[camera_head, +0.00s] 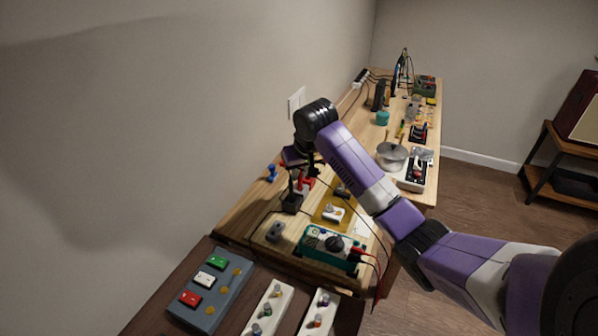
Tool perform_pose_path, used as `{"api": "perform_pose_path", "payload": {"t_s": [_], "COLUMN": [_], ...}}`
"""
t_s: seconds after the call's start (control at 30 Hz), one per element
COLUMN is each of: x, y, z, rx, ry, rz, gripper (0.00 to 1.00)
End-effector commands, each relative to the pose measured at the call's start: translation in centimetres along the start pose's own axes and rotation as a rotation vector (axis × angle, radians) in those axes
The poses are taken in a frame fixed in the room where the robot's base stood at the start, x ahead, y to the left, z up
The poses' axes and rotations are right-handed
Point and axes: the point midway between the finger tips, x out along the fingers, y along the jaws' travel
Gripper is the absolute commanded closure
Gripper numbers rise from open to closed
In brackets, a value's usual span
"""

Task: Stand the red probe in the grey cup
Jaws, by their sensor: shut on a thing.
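A green multimeter (331,243) with red and black leads sits at the bench's near edge. A yellow mat (331,214) holds a white part. A blue item (271,172) stands by the wall. A metal pot (391,155) is farther back. A grey tray (222,312) is in front.

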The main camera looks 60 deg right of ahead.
Motion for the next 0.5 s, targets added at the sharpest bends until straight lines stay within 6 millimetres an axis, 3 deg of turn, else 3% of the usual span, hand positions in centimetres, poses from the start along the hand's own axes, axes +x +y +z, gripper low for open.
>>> {"api": "perform_pose_path", "payload": {"t_s": [0.5], "x": [1.07], "y": [-0.03], "z": [0.51], "rx": [0.000], "ry": [-0.001], "rz": [-0.001], "gripper": [1.00]}}
